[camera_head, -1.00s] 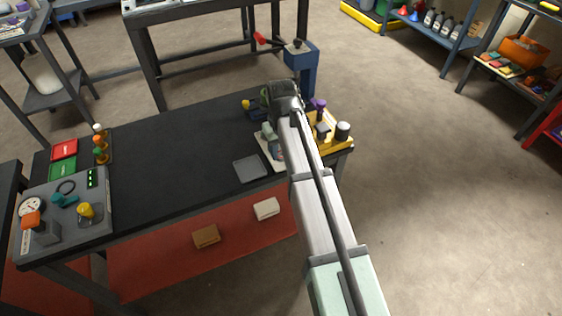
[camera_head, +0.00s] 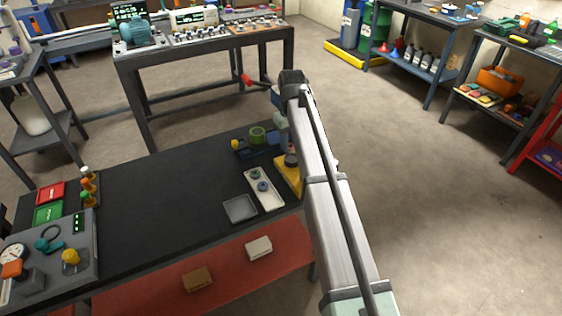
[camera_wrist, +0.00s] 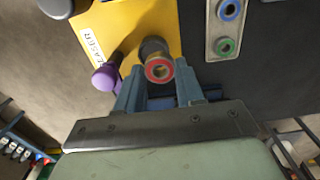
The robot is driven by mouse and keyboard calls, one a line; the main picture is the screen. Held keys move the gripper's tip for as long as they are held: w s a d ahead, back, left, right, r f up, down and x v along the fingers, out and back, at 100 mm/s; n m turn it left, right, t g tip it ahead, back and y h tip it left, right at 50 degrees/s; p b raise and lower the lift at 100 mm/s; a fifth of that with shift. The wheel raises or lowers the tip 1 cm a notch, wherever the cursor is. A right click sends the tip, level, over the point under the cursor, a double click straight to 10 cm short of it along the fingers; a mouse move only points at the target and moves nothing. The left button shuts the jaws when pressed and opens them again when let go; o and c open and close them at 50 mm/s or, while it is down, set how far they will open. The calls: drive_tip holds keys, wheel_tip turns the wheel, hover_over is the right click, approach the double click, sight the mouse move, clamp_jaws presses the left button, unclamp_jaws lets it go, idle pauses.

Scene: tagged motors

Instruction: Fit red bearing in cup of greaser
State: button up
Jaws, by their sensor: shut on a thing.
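In the wrist view the red bearing (camera_wrist: 159,69) is a red ring with a brass middle, held between the fingertips of my gripper (camera_wrist: 158,80). My gripper is shut on it. The greaser (camera_wrist: 160,15) has a yellow base with a white label, and a purple-knobbed handle (camera_wrist: 105,78). A brass, dark-rimmed round part, perhaps its cup (camera_wrist: 152,46), shows just behind the bearing. The bearing partly covers it; I cannot tell whether they touch. In the head view my arm hides much of the greaser (camera_head: 290,182) and the fingertips.
A pale tray (camera_head: 272,201) holds a blue bearing (camera_wrist: 228,10) and a green bearing (camera_wrist: 225,46), beside the greaser. A grey square tray (camera_head: 240,208) lies nearby. A blue fixture with a green ring (camera_head: 258,135) stands behind. The bench middle (camera_head: 160,200) is clear.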

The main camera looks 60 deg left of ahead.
sight(292, 146)
drive_tip(key=shift+w+a+r, duration=0.35)
drive_tip(key=shift+w+a, duration=0.05)
drive_tip(key=shift+w, duration=0.15)
drive_tip(key=shift+f, duration=1.9)
drive_tip(key=shift+f, duration=0.8)
idle(1.1)
drive_tip(key=o, duration=1)
drive_tip(key=shift+r, duration=0.15)
drive_tip(key=shift+r, duration=3.2)
